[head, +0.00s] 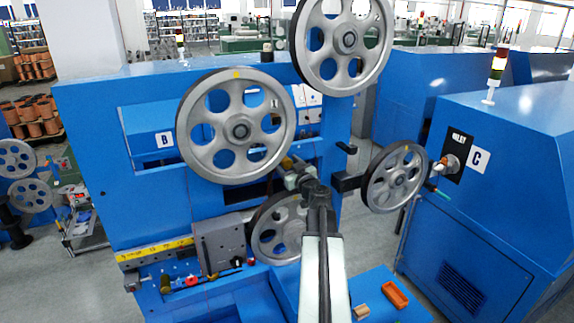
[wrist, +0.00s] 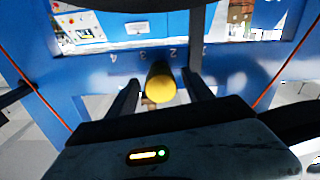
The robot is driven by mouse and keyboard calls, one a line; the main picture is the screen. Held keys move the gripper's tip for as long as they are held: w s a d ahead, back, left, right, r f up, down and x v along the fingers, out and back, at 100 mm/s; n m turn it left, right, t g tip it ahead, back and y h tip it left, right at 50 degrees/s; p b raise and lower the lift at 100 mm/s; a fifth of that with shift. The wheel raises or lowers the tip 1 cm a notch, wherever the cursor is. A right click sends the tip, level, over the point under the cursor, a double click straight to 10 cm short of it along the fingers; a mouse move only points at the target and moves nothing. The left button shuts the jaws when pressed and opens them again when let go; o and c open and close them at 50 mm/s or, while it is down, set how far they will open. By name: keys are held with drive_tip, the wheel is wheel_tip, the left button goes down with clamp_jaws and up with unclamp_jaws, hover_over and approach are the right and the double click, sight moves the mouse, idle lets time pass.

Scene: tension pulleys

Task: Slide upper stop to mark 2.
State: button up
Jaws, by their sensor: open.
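In the wrist view, a dark round knob with a yellow end face (wrist: 161,90), which looks like the upper stop, sticks out from a blue panel. A row of marks 4, 3, 2, 1 runs left to right above it. The knob sits below the space between marks 3 and 2. My gripper (wrist: 159,79) is open, with one finger on each side of the knob; I cannot tell whether either finger touches it. In the head view my gripper (head: 301,173) is in front of machine B, just below right of the large upper wheel, and largely hides the stop.
Large spoked wheels (head: 236,127) (head: 342,42) stand close above my gripper. A smaller wheel (head: 395,178) is at right and another (head: 278,231) is below, partly behind my arm. In the wrist view, orange cords (wrist: 278,80) run down either side. An orange tray (head: 396,294) lies low at right.

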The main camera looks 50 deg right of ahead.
clamp_jaws()
drive_tip(key=shift+w+a, duration=0.2)
drive_tip(key=shift+a, duration=0.4)
drive_tip(key=shift+w+a, duration=0.2)
drive_tip(key=shift+a, duration=0.4)
unclamp_jaws()
